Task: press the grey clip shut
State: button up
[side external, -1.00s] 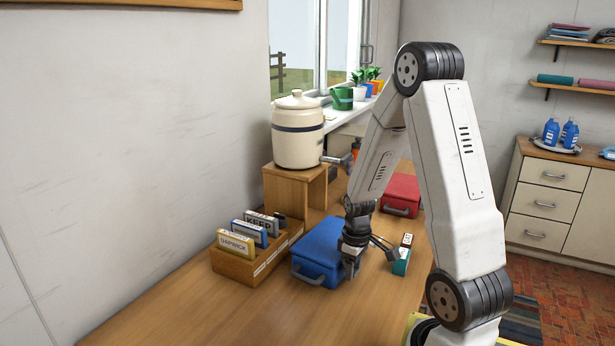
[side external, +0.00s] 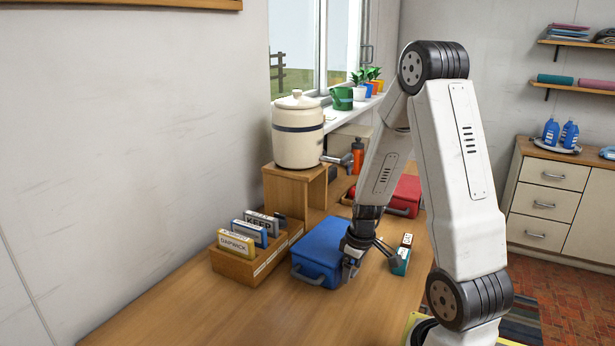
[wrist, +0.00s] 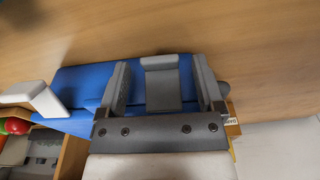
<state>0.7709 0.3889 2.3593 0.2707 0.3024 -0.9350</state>
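The blue box (side external: 318,246) lies closed on the wooden table in the side external view, with a grey handle (side external: 308,275) on its front. My gripper (side external: 350,270) is at the box's right front corner. In the wrist view the blue box (wrist: 75,84) spans the middle, and a grey clip (wrist: 162,82) stands between the two spread fingers of my gripper (wrist: 161,80). The gripper is open, with a gap on each side of the clip. Whether the fingers touch the box, and how far the clip is closed, I cannot tell.
A wooden card rack (side external: 250,262) stands left of the box. A small teal box (side external: 401,262) is close on the right, and a red box (side external: 404,194) is behind. A pale grey piece (wrist: 38,97) shows at the left. The table in front is clear.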

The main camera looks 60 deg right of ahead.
aim_at(355, 272)
jog(key=shift+r, duration=0.1)
dwell(0.3)
jog(key=shift+s+r, duration=0.15)
jog(key=shift+r, duration=1.1)
jog(key=shift+s+r, duration=0.2)
jog(key=shift+r, duration=1.05)
jog(key=shift+s+r, duration=0.15)
jog(key=shift+r, duration=1.1)
jog(key=shift+w+a, duration=0.1)
jog(key=shift+w+g, duration=0.45)
jog(key=shift+g, duration=0.25)
jog(key=shift+f, duration=0.1)
jog(key=shift+f, duration=3.75)
